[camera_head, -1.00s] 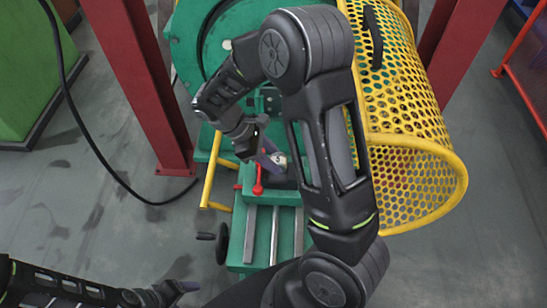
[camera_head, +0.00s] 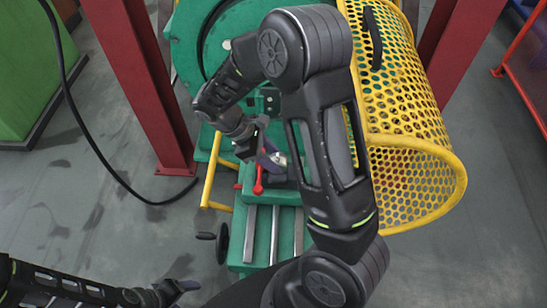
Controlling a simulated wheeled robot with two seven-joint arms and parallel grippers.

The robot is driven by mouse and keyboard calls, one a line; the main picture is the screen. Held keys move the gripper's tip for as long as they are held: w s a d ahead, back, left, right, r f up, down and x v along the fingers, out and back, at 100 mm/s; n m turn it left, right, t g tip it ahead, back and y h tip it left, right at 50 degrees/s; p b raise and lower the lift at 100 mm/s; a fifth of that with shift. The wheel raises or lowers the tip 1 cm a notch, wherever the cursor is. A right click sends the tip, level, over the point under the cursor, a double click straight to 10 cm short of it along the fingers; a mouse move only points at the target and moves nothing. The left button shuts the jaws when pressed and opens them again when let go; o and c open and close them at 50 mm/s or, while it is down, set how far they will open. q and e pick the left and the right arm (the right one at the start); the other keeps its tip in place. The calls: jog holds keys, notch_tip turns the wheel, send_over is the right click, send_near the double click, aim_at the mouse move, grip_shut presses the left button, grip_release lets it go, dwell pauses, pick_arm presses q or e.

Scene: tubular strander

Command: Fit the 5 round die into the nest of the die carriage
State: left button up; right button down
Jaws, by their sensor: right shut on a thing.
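My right gripper (camera_head: 272,160) is shut on the 5 round die (camera_head: 279,159), a small pale metal piece that shows only in part between the fingers. It is over the upper end of the green die carriage (camera_head: 256,190), close to the red lever (camera_head: 258,180). The nest is hidden by my gripper and arm, so I cannot tell whether the die touches it. My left gripper (camera_head: 180,288) is at the lower left, away from the carriage; its opening is too small to judge.
The carriage stands on a green bed with metal rails (camera_head: 275,232) and a black handwheel (camera_head: 222,243). A yellow perforated guard (camera_head: 405,185) stands open at the right. Red posts (camera_head: 150,100) flank the machine. A black cable lies on the floor at left.

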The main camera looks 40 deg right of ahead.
jog(key=shift+f+b, duration=1.3)
jog(key=shift+f, duration=0.6)
jog(key=shift+r, duration=0.1)
jog(key=shift+r+p, duration=1.45)
jog(key=shift+r, duration=0.1)
dwell(1.0)
jog(key=shift+f+b, duration=0.9)
jog(key=shift+f, duration=0.75)
jog(key=c, duration=0.9)
grip_release()
jog(key=shift+o, duration=0.2)
jog(key=shift+a, duration=0.1)
